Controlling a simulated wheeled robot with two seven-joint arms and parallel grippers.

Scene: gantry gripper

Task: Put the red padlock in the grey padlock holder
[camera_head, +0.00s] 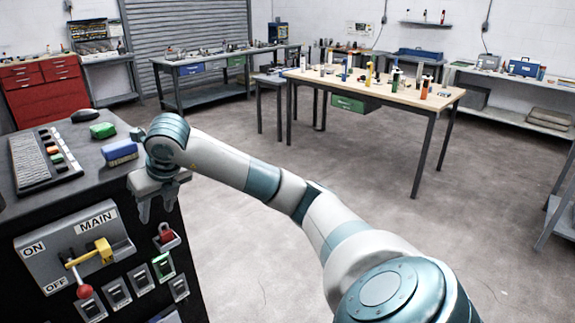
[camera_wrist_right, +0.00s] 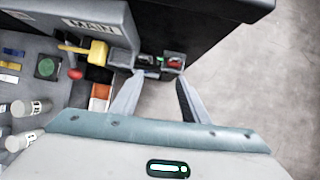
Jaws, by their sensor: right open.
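The red padlock (camera_head: 166,236) is at the right of the dark control cabinet's front. It appears to sit in a small grey holder (camera_head: 167,246), though it is too small to tell how it is seated. In the right wrist view the red padlock (camera_wrist_right: 174,63) shows beyond my fingertips, with grey holder walls around it. My right gripper (camera_head: 157,215) is open and empty, fingers pointing down, just above the padlock and apart from it; the wrist view shows its spread fingers (camera_wrist_right: 159,84) too. My left gripper is not in view.
A MAIN switch plate (camera_head: 40,248) with a yellow lever (camera_head: 90,254) is left of the padlock. Lit rocker switches (camera_head: 162,265) are below. A keyboard-like panel (camera_head: 38,160), green block (camera_head: 103,130) and blue block (camera_head: 120,150) lie on the cabinet top. Floor to the right is clear.

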